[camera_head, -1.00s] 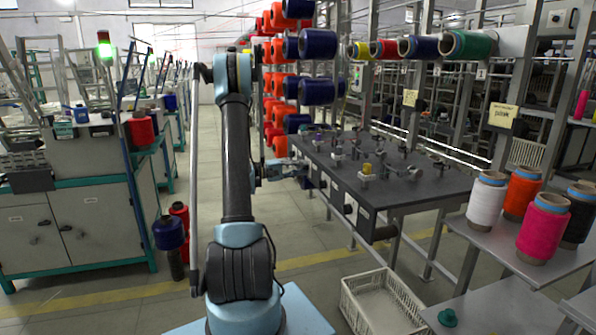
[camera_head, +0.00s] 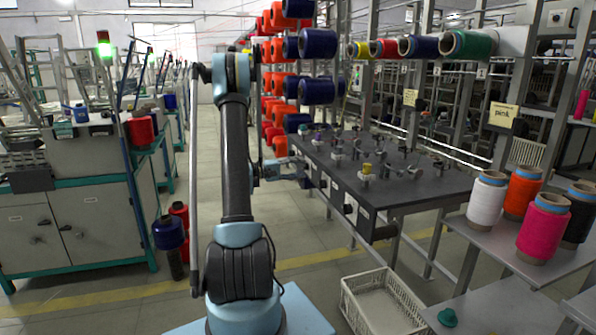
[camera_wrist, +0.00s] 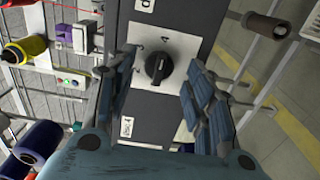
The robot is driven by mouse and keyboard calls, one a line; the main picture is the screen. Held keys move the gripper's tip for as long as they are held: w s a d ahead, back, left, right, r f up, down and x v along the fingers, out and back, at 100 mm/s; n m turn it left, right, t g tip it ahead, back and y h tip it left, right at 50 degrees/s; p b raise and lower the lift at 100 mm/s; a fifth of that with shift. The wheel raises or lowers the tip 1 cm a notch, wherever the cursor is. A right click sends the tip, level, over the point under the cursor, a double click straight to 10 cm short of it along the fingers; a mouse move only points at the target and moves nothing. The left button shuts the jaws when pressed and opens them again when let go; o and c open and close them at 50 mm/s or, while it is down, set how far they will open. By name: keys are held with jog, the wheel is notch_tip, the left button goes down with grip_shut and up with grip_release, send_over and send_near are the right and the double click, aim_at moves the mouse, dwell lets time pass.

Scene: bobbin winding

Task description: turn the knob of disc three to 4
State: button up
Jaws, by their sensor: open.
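In the wrist view a black knob (camera_wrist: 158,69) sits on a white square plate on the dark front panel (camera_wrist: 190,15) of the bench. Small marks surround the knob; one at its upper side looks like a 4, but which mark it points to is hard to tell. My gripper (camera_wrist: 155,88) is open, one finger on each side of the knob, with visible gaps and no clear contact. In the head view my gripper (camera_head: 300,171) is at the near left edge of the dark bench (camera_head: 425,188), which carries several small winding discs; the knob there is hidden.
A white basket (camera_head: 350,305) stands on the floor in front of the bench. A side table with white (camera_head: 486,200), pink (camera_head: 543,228) and other spools is at the right. A rack of orange and blue spools (camera_head: 317,91) rises behind the gripper. A black handle (camera_wrist: 265,27) juts out nearby.

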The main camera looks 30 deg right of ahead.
jog(key=v, duration=1.1)
jog(key=shift+w, duration=0.2)
jog(key=shift+a, duration=0.1)
jog(key=s+a+r+n+t+y, duration=0.2)
jog(key=s+a+r+t+y, duration=0.2)
jog(key=s+a+y, duration=0.6)
jog(key=s+a+f+t+y, duration=0.1)
jog(key=s+a+f+y, duration=0.2)
jog(key=s+a, duration=0.9)
jog(key=s+a+f+n+t+y, duration=0.1)
jog(key=s+a+f+y, duration=0.3)
jog(key=s+a, duration=0.8)
jog(key=shift+s+f+y, duration=0.2)
jog(key=shift+f+y, duration=0.1)
jog(key=shift+f, duration=0.55)
